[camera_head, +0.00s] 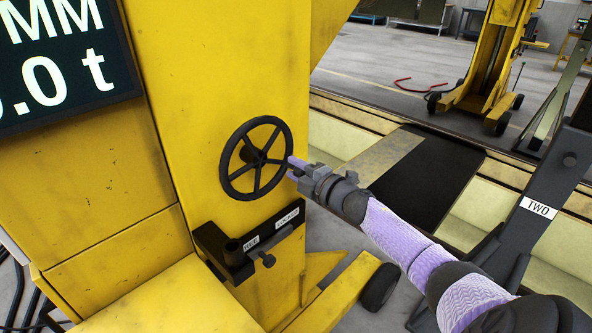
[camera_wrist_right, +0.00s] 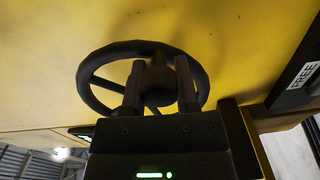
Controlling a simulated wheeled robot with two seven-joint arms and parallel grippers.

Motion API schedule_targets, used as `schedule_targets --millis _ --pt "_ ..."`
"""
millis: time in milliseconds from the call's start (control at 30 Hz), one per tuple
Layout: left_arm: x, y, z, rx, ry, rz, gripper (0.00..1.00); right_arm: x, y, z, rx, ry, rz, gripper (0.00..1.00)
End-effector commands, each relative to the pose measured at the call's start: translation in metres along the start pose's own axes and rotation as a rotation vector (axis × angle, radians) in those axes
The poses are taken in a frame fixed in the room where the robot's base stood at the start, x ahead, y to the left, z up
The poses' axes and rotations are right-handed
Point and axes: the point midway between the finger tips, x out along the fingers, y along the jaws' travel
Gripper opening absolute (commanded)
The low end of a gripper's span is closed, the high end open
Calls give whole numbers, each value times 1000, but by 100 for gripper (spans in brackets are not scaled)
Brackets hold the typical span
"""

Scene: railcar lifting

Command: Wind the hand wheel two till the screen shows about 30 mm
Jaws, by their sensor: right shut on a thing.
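The black spoked hand wheel (camera_head: 233,176) is mounted on the yellow column in the head view. It also fills the middle of the right wrist view (camera_wrist_right: 88,92). My right gripper (camera_head: 291,168) is at the wheel's right side. In the wrist view its two fingers (camera_wrist_right: 160,84) stand on either side of a dark rounded part of the wheel, and it is shut on the wheel. The screen (camera_head: 62,62) at upper left is cut off; "MM" and part of a line ending ".0 t" show, but the mm figure is out of view. My left gripper is not in view.
A black bracket (camera_head: 225,255) with a small knob and white labels sits below the wheel. A dark post with a "TWO" label (camera_head: 540,208) stands at right. Another yellow lifting unit (camera_head: 487,85) stands behind, across the pit. A black rubber wheel (camera_head: 379,287) is at the column's base.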

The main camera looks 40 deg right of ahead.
Motion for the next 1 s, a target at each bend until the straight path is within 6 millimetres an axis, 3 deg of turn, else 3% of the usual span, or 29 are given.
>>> schedule_targets --millis 100,133,267,667,1000 --pt "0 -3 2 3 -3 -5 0 0 0 0 0 -1 -1 0" --pt "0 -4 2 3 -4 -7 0 0 0 0 1 -1 -1 44" --pt "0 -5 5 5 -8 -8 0 0 0 0 1 -1 0 72" --pt "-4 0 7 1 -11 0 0 -8 0 0 3 0 -1 73" --pt "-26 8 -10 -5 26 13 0 -75 2 0 4 -1 -2 73"
